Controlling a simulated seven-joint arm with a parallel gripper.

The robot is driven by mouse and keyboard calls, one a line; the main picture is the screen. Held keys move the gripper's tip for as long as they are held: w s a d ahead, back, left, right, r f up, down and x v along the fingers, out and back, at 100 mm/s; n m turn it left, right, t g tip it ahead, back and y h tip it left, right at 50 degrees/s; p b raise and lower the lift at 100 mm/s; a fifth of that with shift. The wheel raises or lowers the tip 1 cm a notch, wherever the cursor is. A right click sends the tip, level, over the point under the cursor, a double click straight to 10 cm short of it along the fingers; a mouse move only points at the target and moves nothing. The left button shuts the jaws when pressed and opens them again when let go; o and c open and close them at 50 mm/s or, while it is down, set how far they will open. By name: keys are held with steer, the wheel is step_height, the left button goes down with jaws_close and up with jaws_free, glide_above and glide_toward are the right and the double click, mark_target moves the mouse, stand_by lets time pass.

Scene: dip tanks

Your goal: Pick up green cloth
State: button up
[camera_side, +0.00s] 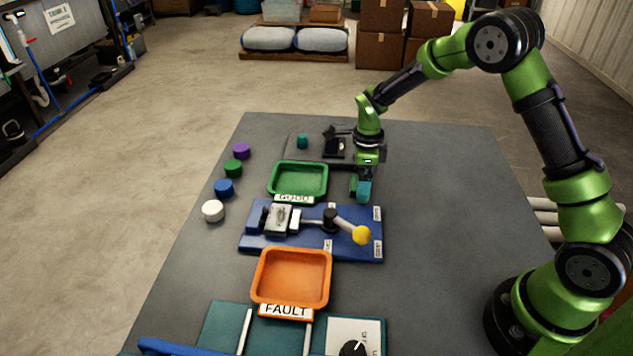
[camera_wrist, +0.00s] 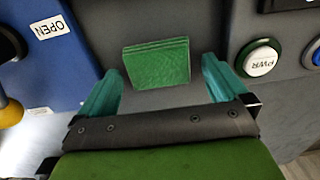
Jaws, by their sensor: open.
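The green cloth (camera_wrist: 157,62) is a folded, layered square lying flat on the grey table. In the wrist view it sits between and slightly beyond the teal fingertips. My gripper (camera_wrist: 160,72) is open, with one finger on each side of the cloth and a visible gap to each. Nothing is held. In the side view my gripper (camera_side: 362,190) points down between the green tray and the right part of the table.
A blue fixture (camera_side: 255,238) with a yellow-knobbed lever is close in front of my gripper. A green GOOD tray (camera_side: 274,182) is at its left, an orange FAULT tray (camera_side: 326,285) nearer. A panel with a PWR button (camera_wrist: 259,60) is beside the cloth. The table's right is clear.

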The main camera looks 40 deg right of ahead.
steer(key=c, duration=1.1)
steer(key=shift+o, duration=0.2)
steer(key=shift+r, duration=0.1)
steer(key=shift+r, duration=0.65)
step_height(320, 180, up, 2)
steer(key=shift+r, duration=0.2)
steer(key=s, duration=1)
steer(key=s+a+r, duration=0.1)
steer(key=s, duration=0.5)
